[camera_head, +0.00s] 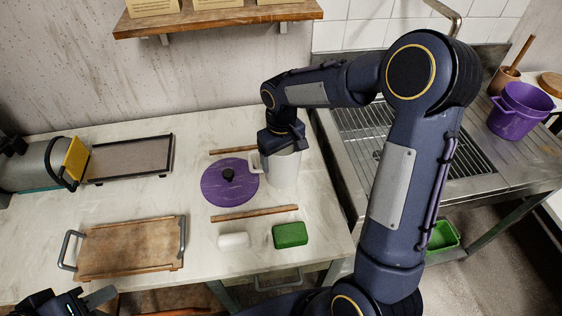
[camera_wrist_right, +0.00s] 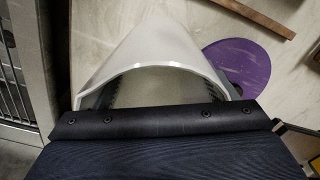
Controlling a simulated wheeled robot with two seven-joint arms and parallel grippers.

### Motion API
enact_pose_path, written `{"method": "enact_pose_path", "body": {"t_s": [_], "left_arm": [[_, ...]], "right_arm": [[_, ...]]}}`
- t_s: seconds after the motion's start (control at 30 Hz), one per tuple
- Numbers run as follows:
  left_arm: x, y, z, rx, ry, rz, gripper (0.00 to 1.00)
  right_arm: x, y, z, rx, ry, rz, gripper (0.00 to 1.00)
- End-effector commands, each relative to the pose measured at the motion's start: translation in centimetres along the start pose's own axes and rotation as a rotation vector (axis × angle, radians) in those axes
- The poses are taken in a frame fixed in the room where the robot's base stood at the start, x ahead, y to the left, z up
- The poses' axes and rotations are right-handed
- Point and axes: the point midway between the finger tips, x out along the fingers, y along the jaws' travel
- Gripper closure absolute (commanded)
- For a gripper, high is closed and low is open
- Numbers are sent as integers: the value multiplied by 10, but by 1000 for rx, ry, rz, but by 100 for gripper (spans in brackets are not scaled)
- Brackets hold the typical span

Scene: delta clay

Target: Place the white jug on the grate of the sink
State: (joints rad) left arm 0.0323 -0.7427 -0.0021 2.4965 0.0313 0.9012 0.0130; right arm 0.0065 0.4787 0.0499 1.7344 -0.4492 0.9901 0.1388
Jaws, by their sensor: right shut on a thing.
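The white jug (camera_head: 287,172) is upright at the right part of the marble counter, beside the purple disc. I cannot tell whether its base touches the counter. My right gripper (camera_head: 277,142) is shut on the jug near its rim. In the right wrist view the jug (camera_wrist_right: 150,48) fills the middle, and the gripper's body hides part of it. The metal sink with its grate (camera_head: 367,124) is right of the counter, partly hidden behind my right arm. My left gripper (camera_head: 98,299) is at the bottom left edge, cut off by the frame, away from the jug.
A purple lid (camera_head: 228,188), wooden sticks (camera_head: 255,214), a white block (camera_head: 233,241) and a green sponge (camera_head: 290,235) lie around the jug. A wooden tray (camera_head: 130,248) is at front left. A purple pot (camera_head: 520,110) stands right of the grate.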

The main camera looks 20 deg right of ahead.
Motion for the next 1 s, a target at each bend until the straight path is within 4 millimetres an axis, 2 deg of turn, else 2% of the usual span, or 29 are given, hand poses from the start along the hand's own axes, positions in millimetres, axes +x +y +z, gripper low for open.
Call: {"method": "enact_pose_path", "body": {"t_s": [0.3, 0.67, 0.7, 0.83, 1.0], "left_arm": [[-1, 1, -1, 0, 0, 0, 64], [3, -1, 1, 0, 0, 0, 64], [2, -1, 1, 0, 0, 0, 64], [1, -1, 1, 0, 0, 0, 64], [1, -1, 1, 0, 0, 0, 64]], "right_arm": [[36, 2, -3, 0, -2, 0, 46], [41, 2, -4, 0, 0, 0, 46], [39, 2, -4, 0, 0, 0, 18], [39, 2, -4, 0, 0, 0, 1], [39, 2, -4, 0, 0, 0, 0]]}}
